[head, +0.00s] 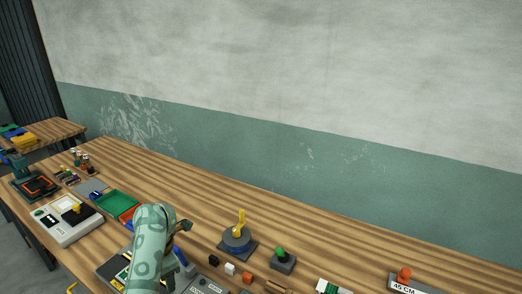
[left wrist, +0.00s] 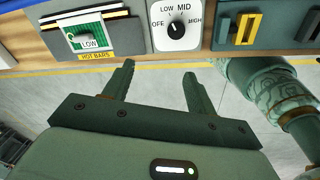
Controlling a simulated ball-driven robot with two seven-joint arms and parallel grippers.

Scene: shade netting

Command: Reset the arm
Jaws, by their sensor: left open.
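In the left wrist view my left gripper (left wrist: 158,68) is open, with its two dark green fingers apart and nothing between them. The fingertips point toward the edge of a wooden bench carrying control panels. In the head view a green patterned arm link (head: 150,245) of mine rises over the bench's near edge and hides part of the items behind it. The gripper at its end cannot be made out clearly there. Another patterned arm part (left wrist: 275,90) shows at the right of the left wrist view. My right gripper is not in view.
The wooden bench (head: 330,240) holds a blue dial with a yellow handle (head: 238,238), a green-knobbed box (head: 283,260), a green tray (head: 118,203) and a grey device (head: 65,225). A white dial (left wrist: 177,30) and a hot bars panel (left wrist: 95,35) show nearby. The bench's back strip is mostly clear.

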